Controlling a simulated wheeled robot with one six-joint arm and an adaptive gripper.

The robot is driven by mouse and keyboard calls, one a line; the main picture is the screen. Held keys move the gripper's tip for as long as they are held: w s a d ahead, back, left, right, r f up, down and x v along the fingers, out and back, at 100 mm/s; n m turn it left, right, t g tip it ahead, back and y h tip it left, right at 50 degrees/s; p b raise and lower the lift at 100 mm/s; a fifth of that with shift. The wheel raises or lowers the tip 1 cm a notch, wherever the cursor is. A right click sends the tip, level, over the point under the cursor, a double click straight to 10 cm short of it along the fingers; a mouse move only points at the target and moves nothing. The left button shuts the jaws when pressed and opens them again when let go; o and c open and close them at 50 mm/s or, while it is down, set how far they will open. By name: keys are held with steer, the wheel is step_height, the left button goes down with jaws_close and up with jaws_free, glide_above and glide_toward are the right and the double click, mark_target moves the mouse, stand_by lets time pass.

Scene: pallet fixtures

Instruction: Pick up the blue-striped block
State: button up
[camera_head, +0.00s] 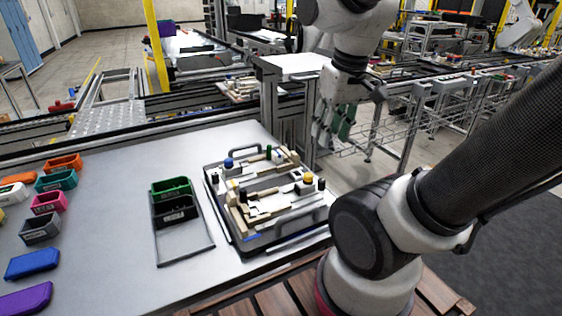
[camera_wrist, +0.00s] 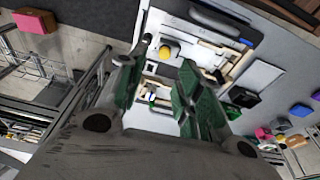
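The pallet fixture (camera_head: 224,222) is a dark tray with a handle, holding beige blocks, rails and coloured knobs. A small blue patch (camera_head: 252,238) shows at its front edge, and a blue patch also shows in the wrist view (camera_wrist: 245,42). I cannot tell whether this is the blue-striped block; no stripes can be made out. My gripper (camera_head: 340,126) hangs beyond the right side of the table, above and apart from the fixture. In the wrist view my gripper (camera_wrist: 165,62) has its two green-padded fingers spread, with nothing seen between them but the fixture behind.
A green bin (camera_head: 171,185) and a black bin (camera_head: 175,211) stand in a frame left of the fixture. Several coloured bins, including a teal one (camera_head: 56,181), line the left side. The table (camera_head: 110,225) between is clear. A post stands behind the fixture.

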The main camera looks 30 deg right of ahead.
steer(key=w+a+f+g, duration=0.1)
steer(key=w+f+g, duration=0.1)
steer(key=w+f, duration=0.35)
steer(key=w+a+f+g, duration=0.1)
steer(key=w+f, duration=0.1)
steer(key=w, duration=0.6)
glide_above(279, 154)
steer(key=shift+a+f+t, duration=0.15)
steer(key=shift+f+t, duration=0.15)
steer(key=shift+f, duration=0.05)
step_height(279, 154, down, 7)
steer(key=shift+r, duration=0.15)
steer(key=shift+f, duration=0.35)
steer(key=shift+c, duration=0.4)
steer(key=c, duration=0.6)
